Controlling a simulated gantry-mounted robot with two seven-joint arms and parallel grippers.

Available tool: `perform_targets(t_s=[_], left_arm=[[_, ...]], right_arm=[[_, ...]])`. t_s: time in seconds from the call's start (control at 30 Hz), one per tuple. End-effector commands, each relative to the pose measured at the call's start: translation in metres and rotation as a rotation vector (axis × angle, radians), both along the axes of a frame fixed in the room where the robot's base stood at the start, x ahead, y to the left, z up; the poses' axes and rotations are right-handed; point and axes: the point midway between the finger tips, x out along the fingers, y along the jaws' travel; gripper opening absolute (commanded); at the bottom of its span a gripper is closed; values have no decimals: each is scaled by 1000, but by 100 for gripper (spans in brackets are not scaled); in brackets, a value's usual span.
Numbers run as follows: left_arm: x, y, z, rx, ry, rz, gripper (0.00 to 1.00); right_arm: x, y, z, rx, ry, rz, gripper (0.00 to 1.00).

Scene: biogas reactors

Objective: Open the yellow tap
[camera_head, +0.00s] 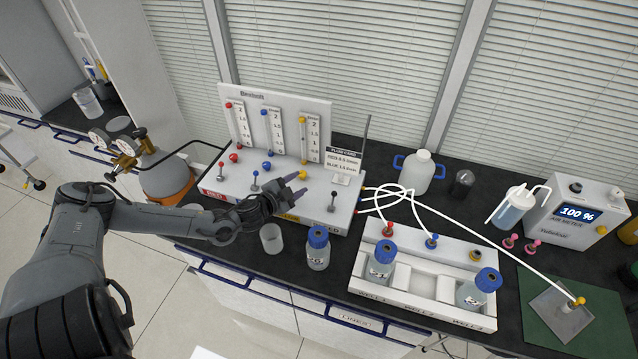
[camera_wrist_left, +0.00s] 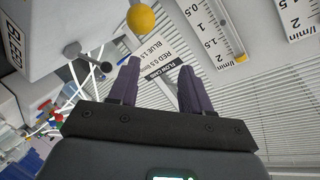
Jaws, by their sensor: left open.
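The gas panel (camera_head: 210,180) is a white box with a backboard. Its yellow round knob (camera_head: 304,175) sits below the rightmost flow tube, and a yellow ball (camera_wrist_left: 141,18) shows at the top of the left wrist view. My left gripper (camera_head: 296,185) is open and empty, just in front of this knob, above the panel top. Its two purple-grey fingers also show in the left wrist view (camera_wrist_left: 160,85), with nothing between them. The gripper hides part of the panel around the yellow label (camera_head: 287,216). The right gripper is not in view.
A beaker (camera_head: 271,238) and a blue-capped bottle (camera_head: 318,250) stand in front. White tubes (camera_head: 410,200) run right to the bottle rack (camera_head: 420,306).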

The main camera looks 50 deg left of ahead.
Motion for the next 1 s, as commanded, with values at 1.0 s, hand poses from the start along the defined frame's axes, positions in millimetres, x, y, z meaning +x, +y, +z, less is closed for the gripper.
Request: perform_targets(t_s=[1.0], left_arm=[[28,-85,54,0,-1,0,49]], right_arm=[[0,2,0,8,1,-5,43]])
